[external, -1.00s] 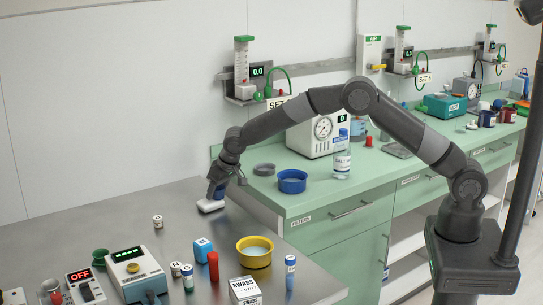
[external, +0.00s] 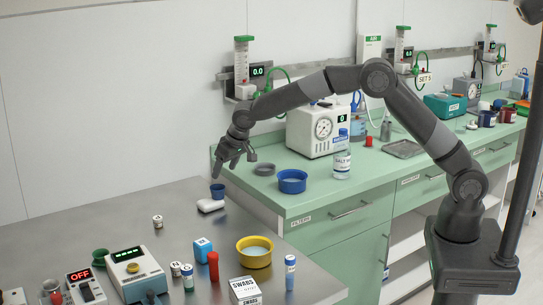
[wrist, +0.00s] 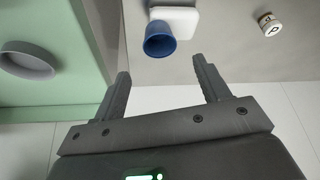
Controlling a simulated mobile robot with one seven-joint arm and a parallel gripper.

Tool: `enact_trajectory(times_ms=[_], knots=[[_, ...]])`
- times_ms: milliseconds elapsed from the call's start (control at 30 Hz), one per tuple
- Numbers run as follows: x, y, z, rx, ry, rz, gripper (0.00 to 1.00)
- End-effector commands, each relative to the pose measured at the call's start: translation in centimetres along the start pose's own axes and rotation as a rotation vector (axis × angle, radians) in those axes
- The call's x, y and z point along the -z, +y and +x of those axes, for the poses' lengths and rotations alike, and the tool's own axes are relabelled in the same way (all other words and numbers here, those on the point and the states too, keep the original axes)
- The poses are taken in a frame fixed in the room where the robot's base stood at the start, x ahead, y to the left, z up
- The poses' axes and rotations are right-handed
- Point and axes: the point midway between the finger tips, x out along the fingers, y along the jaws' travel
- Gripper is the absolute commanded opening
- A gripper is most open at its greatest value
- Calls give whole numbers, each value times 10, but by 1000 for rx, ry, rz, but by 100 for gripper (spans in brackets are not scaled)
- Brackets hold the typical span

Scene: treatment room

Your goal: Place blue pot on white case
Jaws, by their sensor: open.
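The blue pot (external: 217,191) is a small blue cup. It rests upright on the white case (external: 211,206), a small flat white box on the steel table near its back right corner. In the wrist view the blue pot (wrist: 159,40) shows in front of part of the white case (wrist: 184,18). My gripper (external: 236,163) is open and empty, above and a little to the right of the pot, apart from it. In the wrist view my gripper's fingers (wrist: 162,82) are wide apart with nothing between them.
A grey dish (external: 264,169) and a larger blue bowl (external: 292,182) stand on the green counter to the right. A small white jar (external: 157,222) stands left of the case. A yellow bowl (external: 254,253) and several small items occupy the table's front.

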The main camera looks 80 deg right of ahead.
Motion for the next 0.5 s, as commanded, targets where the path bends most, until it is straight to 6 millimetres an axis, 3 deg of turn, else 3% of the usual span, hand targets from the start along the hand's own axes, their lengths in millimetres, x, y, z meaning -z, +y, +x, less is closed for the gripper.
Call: enact_trajectory(times_ms=[333, 500], knots=[[-3, 4, -44, 4, 2, -6, 68], [-21, 18, -103, 21, 9, -41, 68]])
